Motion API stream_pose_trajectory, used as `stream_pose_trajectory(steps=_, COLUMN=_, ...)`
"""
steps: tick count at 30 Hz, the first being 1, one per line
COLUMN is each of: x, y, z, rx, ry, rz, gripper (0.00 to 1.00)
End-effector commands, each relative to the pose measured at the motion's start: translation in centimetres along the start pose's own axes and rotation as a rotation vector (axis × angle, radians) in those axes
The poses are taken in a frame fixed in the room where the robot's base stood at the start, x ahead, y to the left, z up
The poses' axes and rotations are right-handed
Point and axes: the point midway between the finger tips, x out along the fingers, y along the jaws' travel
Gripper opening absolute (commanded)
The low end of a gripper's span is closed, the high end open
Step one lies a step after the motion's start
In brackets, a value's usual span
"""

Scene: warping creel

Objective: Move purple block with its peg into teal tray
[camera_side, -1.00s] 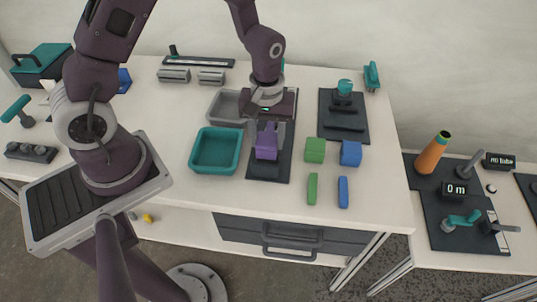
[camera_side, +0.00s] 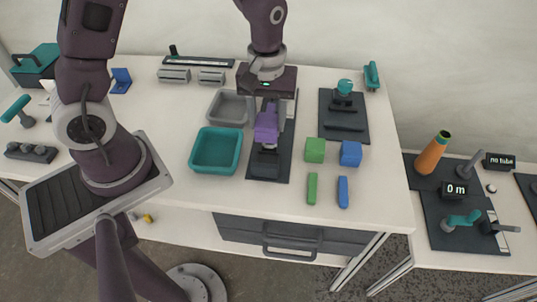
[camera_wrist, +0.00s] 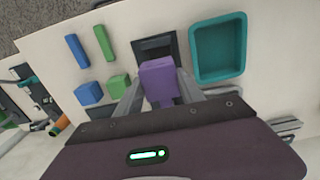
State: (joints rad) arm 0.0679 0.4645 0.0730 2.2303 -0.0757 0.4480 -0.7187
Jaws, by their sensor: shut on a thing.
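The purple block (camera_side: 265,127) is between the fingers of my gripper (camera_side: 266,122), held above the dark mat (camera_side: 255,171). In the wrist view the purple block (camera_wrist: 159,80) sits between the two grey fingers of my gripper (camera_wrist: 160,92), which is shut on it. A narrower purple part shows below the block in the wrist view; I cannot tell if it is the peg. The teal tray (camera_side: 192,160) is empty, to the left of the mat. It also shows in the wrist view (camera_wrist: 241,50), right of the block.
A grey tray (camera_side: 213,116) stands behind the teal tray. A green block (camera_side: 315,150), a blue block (camera_side: 351,153), a green peg (camera_side: 312,188) and a blue peg (camera_side: 343,192) stand or lie to the right. A dark fixture (camera_side: 344,112) is behind them.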

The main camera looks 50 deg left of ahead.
Motion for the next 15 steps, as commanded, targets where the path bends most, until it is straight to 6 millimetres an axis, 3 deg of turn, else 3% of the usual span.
stream_pose_trajectory(steps=4, x=-1.15, y=-0.03, z=-0.01, rx=-0.001, ry=0.0, rz=0.0, gripper=0.03)
stream_pose_trajectory(steps=15, x=-1.19, y=-0.44, z=0.04, rx=-0.002, ry=-0.001, rz=-0.001, gripper=0.03)
